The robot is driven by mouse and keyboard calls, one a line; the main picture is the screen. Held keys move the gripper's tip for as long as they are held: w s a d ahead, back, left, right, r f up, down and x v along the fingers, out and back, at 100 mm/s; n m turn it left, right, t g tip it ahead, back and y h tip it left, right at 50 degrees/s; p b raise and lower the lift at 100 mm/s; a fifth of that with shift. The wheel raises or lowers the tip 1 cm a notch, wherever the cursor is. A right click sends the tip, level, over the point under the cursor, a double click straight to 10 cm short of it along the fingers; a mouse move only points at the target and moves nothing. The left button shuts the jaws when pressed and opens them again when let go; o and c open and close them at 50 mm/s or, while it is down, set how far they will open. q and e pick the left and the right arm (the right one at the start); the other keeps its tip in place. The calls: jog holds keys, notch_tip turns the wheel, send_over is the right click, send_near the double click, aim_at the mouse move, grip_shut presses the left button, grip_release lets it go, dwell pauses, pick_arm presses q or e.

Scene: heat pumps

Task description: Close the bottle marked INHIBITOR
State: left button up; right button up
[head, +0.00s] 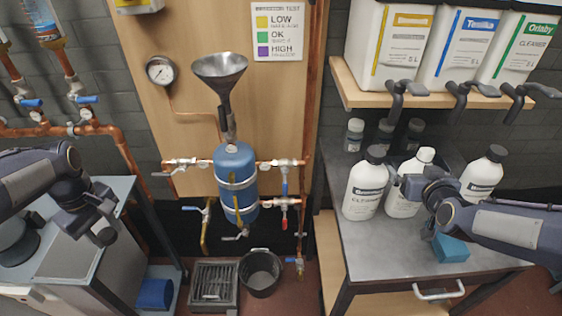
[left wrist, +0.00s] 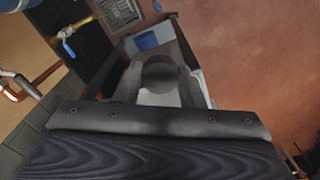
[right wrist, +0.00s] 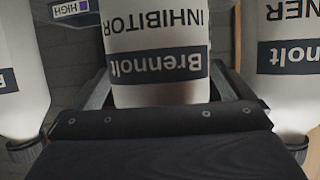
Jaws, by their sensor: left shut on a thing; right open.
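The INHIBITOR bottle (right wrist: 158,25) is white with a dark label band and fills the middle of the right wrist view, upside down there. In the head view it is the middle white bottle (head: 403,203) on the right bench, upright, with a bare white neck and no dark cap. My right gripper (head: 408,187) is open, its fingers on either side of this bottle; contact cannot be told. My left gripper (head: 98,222) is shut on a dark round cap (left wrist: 160,75), held at the left, far from the bottle. The cap is mostly hidden in the head view.
White bottles with dark caps stand close on both sides, a CLEANER bottle (head: 364,187) and another (head: 482,174). Small jars (head: 354,135) stand behind. A blue block (head: 451,248) lies at the bench front. Hooked taps (head: 400,98) hang above. A blue tank (head: 236,180) is central.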

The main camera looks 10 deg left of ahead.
pick_arm(q)
jog(key=shift+r, duration=0.1)
pick_arm(e)
jog(key=shift+w+f, duration=0.2)
jog(key=shift+w, duration=0.35)
jog(key=shift+c, duration=0.4)
jog(key=c, duration=1)
jog(key=shift+r, duration=0.1)
